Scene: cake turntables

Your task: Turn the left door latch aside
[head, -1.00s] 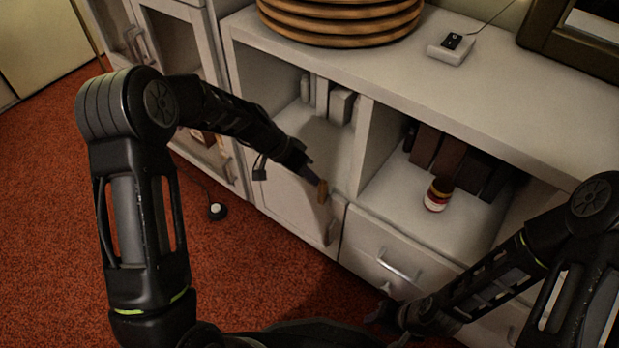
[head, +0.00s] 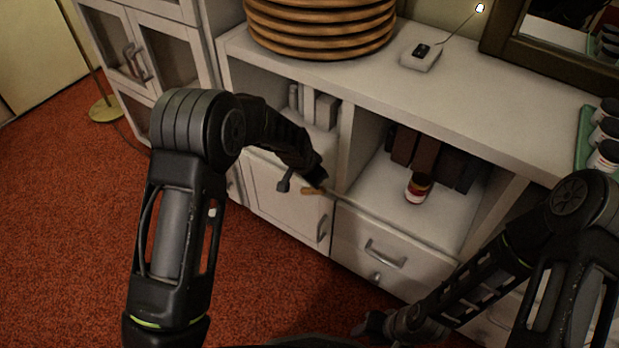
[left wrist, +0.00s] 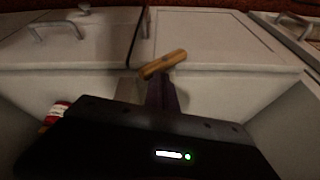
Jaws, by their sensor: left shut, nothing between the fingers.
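The left door (head: 283,207) is a pale cabinet panel below the left open shelf, and it is shut. A small wooden latch (head: 312,191) lies close to level near its upper right corner. In the left wrist view the latch (left wrist: 163,64) is slightly tilted, across the tip of my left gripper (left wrist: 160,88). My left gripper is shut and empty, at or touching the latch; I cannot tell whether they touch. My right gripper (head: 375,324) is low in front of the drawer, and its jaws are too dark to read.
A drawer (head: 375,250) with a metal handle is right of the door. A red and white jar (head: 418,188) and dark books (head: 425,153) stand on the right shelf.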

